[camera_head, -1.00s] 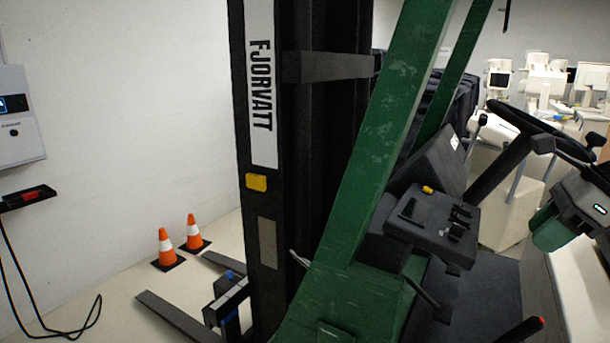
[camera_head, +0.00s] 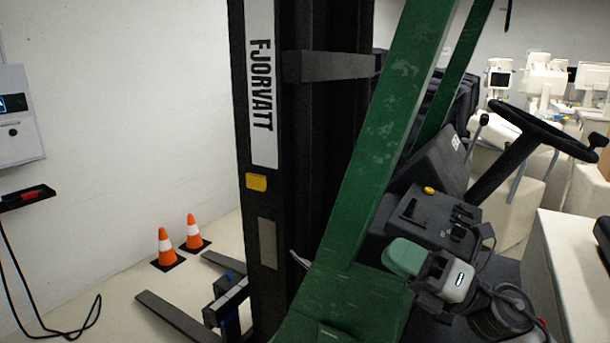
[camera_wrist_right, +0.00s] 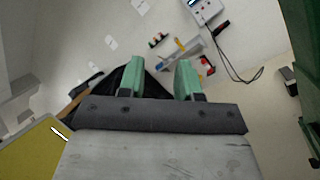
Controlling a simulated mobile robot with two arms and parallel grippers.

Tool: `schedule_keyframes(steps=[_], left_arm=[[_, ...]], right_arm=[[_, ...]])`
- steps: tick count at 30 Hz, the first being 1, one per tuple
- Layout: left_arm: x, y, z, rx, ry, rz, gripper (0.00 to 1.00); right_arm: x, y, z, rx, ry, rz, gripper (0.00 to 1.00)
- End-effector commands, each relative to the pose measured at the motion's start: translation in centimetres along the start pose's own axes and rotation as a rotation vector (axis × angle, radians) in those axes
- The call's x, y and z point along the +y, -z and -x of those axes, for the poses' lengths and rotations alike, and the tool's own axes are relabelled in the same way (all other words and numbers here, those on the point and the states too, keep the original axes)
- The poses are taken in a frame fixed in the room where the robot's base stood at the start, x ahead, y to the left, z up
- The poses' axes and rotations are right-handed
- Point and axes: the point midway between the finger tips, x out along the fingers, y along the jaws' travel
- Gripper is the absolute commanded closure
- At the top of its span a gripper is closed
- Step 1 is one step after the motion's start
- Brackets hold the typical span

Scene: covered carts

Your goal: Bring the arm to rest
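My right gripper (camera_head: 405,258) shows in the head view in front of the forklift's control panel, beside the lower end of the green post. Its green finger side points left, with its grey body behind it. In the right wrist view the two green fingers (camera_wrist_right: 161,78) stand apart with nothing held between them. My left gripper is in neither view.
The forklift's green post (camera_head: 375,150), black mast (camera_head: 262,220) and steering wheel (camera_head: 545,125) stand close around the right arm. Two orange cones (camera_head: 166,245) stand on the floor by the left wall. A white-topped surface (camera_head: 575,265) is at right.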

Motion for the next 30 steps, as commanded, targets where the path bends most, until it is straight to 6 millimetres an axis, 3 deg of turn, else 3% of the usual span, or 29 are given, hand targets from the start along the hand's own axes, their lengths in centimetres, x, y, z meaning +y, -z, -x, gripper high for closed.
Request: schedule_keyframes(steps=[4,8,11,16,21,30], left_arm=[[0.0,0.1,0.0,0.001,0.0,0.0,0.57],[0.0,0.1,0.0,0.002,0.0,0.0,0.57],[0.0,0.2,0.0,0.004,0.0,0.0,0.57],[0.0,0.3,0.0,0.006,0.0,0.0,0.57],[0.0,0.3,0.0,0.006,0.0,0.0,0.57],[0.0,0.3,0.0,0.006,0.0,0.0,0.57]], right_arm=[[-2.2,0.8,2.1,-0.379,0.02,-0.36,0.66],[-5.5,2.4,6.1,-0.711,0.108,-0.679,0.66],[-8.4,5.1,10.0,-0.961,0.218,-0.925,0.66],[-11.6,13.1,17.4,-1.36,0.482,-1.314,0.66],[-11.3,21.1,22.6,-1.638,0.751,-1.576,0.66],[-7.4,30.7,27.4,-1.908,1.134,-1.822,0.66]])
